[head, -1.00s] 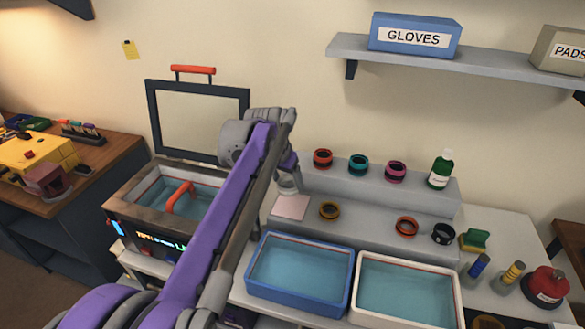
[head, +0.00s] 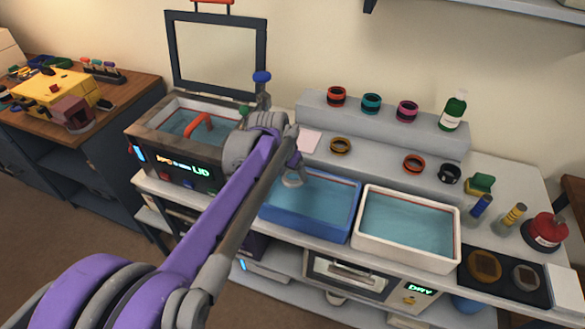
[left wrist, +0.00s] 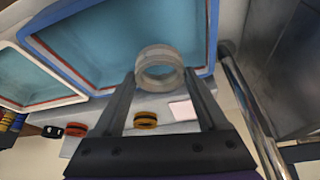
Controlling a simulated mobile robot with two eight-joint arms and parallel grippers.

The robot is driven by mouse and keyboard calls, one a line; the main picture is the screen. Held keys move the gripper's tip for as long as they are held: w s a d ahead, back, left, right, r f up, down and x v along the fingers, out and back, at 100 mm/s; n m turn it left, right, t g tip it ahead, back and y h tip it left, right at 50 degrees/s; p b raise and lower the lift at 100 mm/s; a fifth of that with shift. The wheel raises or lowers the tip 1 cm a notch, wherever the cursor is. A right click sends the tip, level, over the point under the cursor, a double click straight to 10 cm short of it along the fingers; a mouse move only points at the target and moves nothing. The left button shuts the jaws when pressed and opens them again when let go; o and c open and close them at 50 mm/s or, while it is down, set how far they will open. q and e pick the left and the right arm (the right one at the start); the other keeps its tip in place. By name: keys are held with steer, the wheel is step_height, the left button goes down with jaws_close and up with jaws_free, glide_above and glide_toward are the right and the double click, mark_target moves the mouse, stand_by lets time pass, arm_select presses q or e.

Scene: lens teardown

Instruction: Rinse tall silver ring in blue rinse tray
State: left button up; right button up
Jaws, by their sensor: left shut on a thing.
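The tall silver ring (left wrist: 160,68) is a pale grey, open band. My left gripper (left wrist: 158,82) is shut on it, with one finger on each side. In the head view the ring (head: 293,181) shows small at the tip of my left gripper (head: 294,170), in front of the back left part of the blue rinse tray (head: 310,226). The tray holds clear blue water. In the left wrist view the ring overlaps the water and the tray's blue rim (left wrist: 213,35). I cannot tell its exact height above the water. My right gripper is not in view.
A white tray (head: 400,250) of water stands right of the blue one. Behind are a grey step with several coloured rings and a green bottle (head: 453,110). A lidded bath (head: 160,150) stands at left, its lid up. A pink card (head: 307,141) lies behind the blue tray.

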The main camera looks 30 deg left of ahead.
mark_target(295, 199)
arm_select(q)
steer(key=shift+f+b, duration=2.7)
steer(key=shift+f, duration=2)
steer(key=shift+r+p, duration=0.55)
steer(key=shift+r, duration=0.05)
steer(key=shift+f, duration=0.15)
steer(key=shift+f+b, duration=0.35)
steer(key=shift+f, duration=0.15)
steer(key=shift+r, duration=0.1)
